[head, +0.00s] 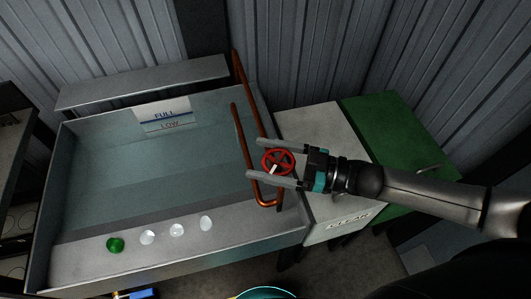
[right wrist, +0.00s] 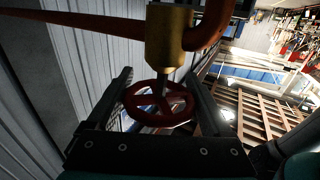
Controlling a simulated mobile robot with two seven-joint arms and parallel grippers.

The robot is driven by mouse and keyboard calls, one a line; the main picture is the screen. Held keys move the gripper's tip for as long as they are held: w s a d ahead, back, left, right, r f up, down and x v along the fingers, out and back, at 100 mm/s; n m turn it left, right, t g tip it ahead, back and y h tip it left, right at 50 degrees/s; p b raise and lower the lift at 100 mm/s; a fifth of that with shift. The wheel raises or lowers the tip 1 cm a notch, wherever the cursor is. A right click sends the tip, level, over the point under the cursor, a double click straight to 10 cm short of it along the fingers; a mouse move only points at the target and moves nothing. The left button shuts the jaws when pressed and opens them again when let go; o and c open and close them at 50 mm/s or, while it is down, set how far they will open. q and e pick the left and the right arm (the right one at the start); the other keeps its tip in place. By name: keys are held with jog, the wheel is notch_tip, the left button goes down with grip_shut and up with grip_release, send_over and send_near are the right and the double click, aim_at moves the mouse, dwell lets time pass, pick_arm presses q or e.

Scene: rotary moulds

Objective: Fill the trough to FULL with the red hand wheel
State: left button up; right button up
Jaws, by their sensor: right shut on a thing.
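The red hand wheel (head: 279,151) sits by the copper pipe (head: 240,140) at the right side of the trough (head: 45,205). My right gripper (head: 256,159) reaches in from the right and is shut on the wheel, one finger on each side. In the right wrist view the wheel (right wrist: 160,121) lies between the fingers, under a brass valve body (right wrist: 168,38). The trough holds clear greenish water (head: 100,160). A label (head: 161,116) on its back wall reads FULL above LOW; the exact water line against it is hard to tell. My left gripper is not in view.
A green round piece (head: 115,245) and several pale ones (head: 176,236) lie along the trough's front ledge. A white-topped bin marked CLEAN (head: 310,135) and a green bin (head: 385,125) stand to the right, under my right arm. Corrugated walls close off the back.

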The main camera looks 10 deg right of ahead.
jog(key=m+t+h+p, duration=0.1)
jog(key=t+p, duration=0.1)
jog(key=m+t+h+p, duration=0.4)
jog(key=shift+w+d+r, duration=0.1)
jog(key=shift+w+d, duration=0.2)
jog(key=m+t+h, duration=0.1)
jog(key=m+h+p, duration=0.1)
jog(key=shift+w+d+t+h+p, duration=0.2)
jog(key=shift+t+h+p, duration=0.1)
jog(key=shift+t+h, duration=0.1)
jog(key=shift+d+m+t+h+p, duration=0.25)
jog(key=shift+m+t+h+p, duration=0.35)
jog(key=shift+m+h, duration=0.7)
jog(key=shift+w+f+h, duration=0.1)
jog(key=shift+f+h, duration=0.1)
jog(key=shift+h, duration=0.1)
jog(key=o, duration=1.1)
jog(key=shift+o, duration=0.2)
